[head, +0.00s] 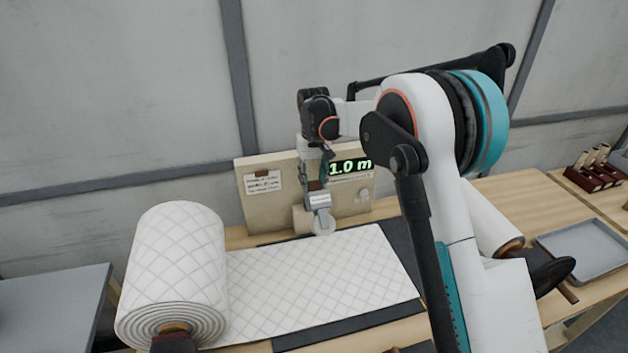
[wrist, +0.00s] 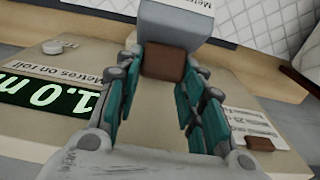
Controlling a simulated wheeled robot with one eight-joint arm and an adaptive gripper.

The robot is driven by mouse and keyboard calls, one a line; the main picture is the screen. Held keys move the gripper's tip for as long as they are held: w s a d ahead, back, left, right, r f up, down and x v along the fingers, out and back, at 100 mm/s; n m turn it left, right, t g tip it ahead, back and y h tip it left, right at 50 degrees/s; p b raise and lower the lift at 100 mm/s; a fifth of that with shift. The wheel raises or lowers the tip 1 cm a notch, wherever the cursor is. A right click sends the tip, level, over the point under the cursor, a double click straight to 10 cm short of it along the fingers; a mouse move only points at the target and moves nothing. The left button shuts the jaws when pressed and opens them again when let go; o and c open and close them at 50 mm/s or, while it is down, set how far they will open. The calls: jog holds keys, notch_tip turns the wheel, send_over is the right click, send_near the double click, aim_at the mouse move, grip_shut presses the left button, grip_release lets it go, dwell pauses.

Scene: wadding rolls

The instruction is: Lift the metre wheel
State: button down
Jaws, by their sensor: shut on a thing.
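The metre wheel (head: 322,224) is a pale grey disc below a light grey block (head: 319,201), in front of the beige counter box (head: 270,212). My gripper (head: 317,184) points down from above the block. In the wrist view my gripper (wrist: 164,78) is shut on the brown grip (wrist: 165,63) of the grey block (wrist: 175,22), one teal-padded finger on each side. The wheel is at the far edge of the white quilted wadding (head: 310,275); I cannot tell whether they touch. The display reads 1.0 m. The wheel itself is hidden in the wrist view.
A second roll (head: 490,222) is at the right, partly behind my arm. A grey tray (head: 585,248) and a dark rack (head: 597,172) lie further right. A grey table (head: 50,305) is at left.

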jog(key=shift+w+f, duration=0.1)
jog(key=c, duration=1.4)
grip_release()
jog(key=o, duration=0.4)
jog(key=shift+w+a+f, duration=0.1)
jog(key=shift+w+f, duration=0.1)
jog(key=shift+w, duration=0.05)
jog(key=shift+c, duration=0.2)
jog(key=shift+s+r, duration=0.15)
jog(key=shift+s, duration=0.05)
notch_tip(320, 180, up, 12)
jog(key=shift+s, duration=0.1)
